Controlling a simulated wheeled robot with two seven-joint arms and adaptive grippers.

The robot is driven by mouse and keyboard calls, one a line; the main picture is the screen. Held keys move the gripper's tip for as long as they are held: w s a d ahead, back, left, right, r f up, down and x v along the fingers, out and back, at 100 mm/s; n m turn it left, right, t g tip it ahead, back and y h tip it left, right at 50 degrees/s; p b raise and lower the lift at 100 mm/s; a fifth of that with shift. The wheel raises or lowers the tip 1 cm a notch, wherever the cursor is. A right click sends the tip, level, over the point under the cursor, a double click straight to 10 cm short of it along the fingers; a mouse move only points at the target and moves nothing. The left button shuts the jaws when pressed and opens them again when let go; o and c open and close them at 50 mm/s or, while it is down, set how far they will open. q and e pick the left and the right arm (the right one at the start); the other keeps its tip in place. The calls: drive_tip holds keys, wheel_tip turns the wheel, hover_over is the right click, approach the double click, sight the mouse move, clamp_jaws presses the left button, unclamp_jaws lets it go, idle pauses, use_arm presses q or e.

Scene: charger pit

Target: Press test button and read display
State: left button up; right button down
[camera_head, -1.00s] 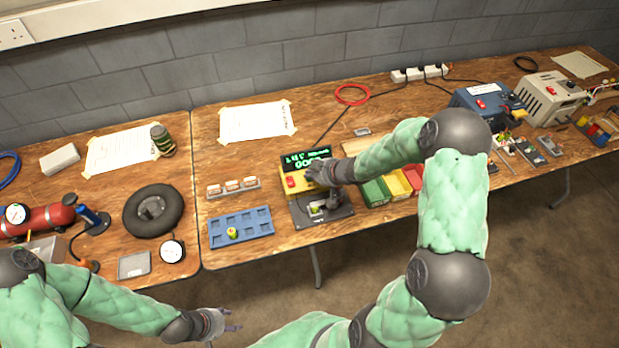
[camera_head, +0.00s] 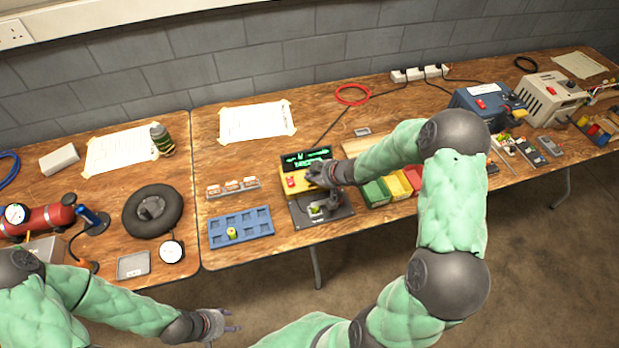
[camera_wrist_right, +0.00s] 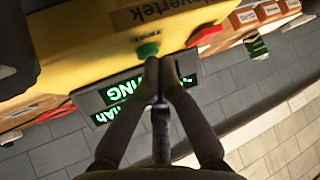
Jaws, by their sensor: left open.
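The yellow tester (camera_head: 290,195) stands on the right-hand table, with a dark display (camera_head: 305,158) on its back top. The display is lit with green text, too small to read in full; the wrist view shows the letters "TING" on the display (camera_wrist_right: 118,92), partly hidden by my fingers. The green button (camera_wrist_right: 147,50) marked TEST is on the yellow face. My right gripper (camera_wrist_right: 160,62) is shut with its fingertips at this button, seemingly touching it; it also shows over the tester in the head view (camera_head: 318,176). My left gripper (camera_head: 232,322) is open and empty, in front of the table.
A red button (camera_head: 291,181) sits beside the green one. A blue tray (camera_head: 258,222) with one battery lies in front left. Green, yellow and red bins (camera_head: 374,193) stand close to the right of the tester. A dark fixture (camera_head: 335,207) lies in front of it.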

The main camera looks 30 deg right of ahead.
idle(0.4)
drive_tip(key=shift+r+p, duration=0.8)
drive_tip(key=shift+p, duration=0.2)
wheel_tip(320, 180, up, 5)
drive_tip(key=p, duration=0.5)
idle(0.7)
